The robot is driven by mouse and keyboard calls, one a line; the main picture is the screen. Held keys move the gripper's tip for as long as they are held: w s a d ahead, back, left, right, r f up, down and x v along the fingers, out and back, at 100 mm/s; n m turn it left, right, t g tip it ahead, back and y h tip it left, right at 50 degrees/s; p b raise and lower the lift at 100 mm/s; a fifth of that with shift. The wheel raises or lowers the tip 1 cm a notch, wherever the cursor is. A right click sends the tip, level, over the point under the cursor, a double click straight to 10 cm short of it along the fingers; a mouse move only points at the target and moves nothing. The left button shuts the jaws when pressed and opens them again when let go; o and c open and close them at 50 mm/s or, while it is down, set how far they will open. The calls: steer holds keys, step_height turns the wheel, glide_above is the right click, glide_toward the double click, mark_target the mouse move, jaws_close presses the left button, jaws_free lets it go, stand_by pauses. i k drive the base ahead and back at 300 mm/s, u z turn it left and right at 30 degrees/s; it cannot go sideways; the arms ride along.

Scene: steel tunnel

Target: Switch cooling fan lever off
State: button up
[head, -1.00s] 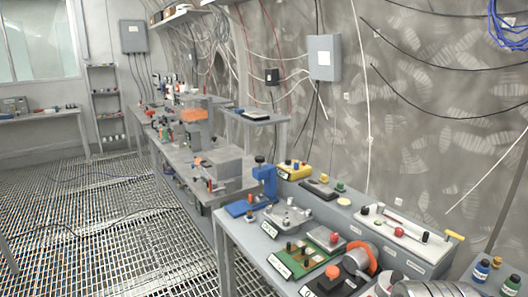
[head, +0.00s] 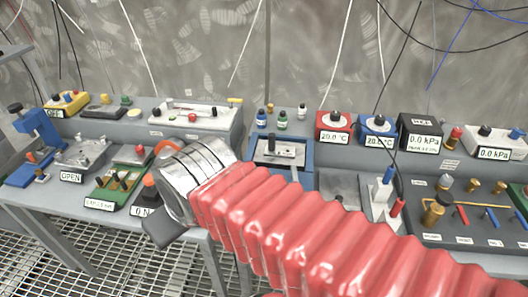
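I cannot tell which control is the cooling fan lever, as no readable label names it. A long pale panel (head: 205,115) with a red knob (head: 192,117) and a lever-like rod stands at the back of the left bench. A blue-framed box (head: 306,153) with a silver device stands at the middle. My arm, with red bellows and a silver wrist, reaches in from the lower right. My gripper (head: 165,230) shows only as a dark part below the wrist, over the bench's front edge; its fingers cannot be made out. The wrist partly hides the device marked "0 N" (head: 147,211).
On the left stand a blue press (head: 40,130), a grey fixture marked "OPEN" (head: 88,155) and a green board (head: 118,182). On the right are red (head: 333,127) and blue (head: 378,129) gauges and a dark tool panel (head: 470,220). Cables hang along the wall.

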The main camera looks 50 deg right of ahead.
mark_target(294, 177)
steer(key=u, duration=0.3)
steer(key=k, duration=1.2)
steer(key=z, duration=0.4)
steer(key=i, duration=1)
steer(key=z, duration=0.05)
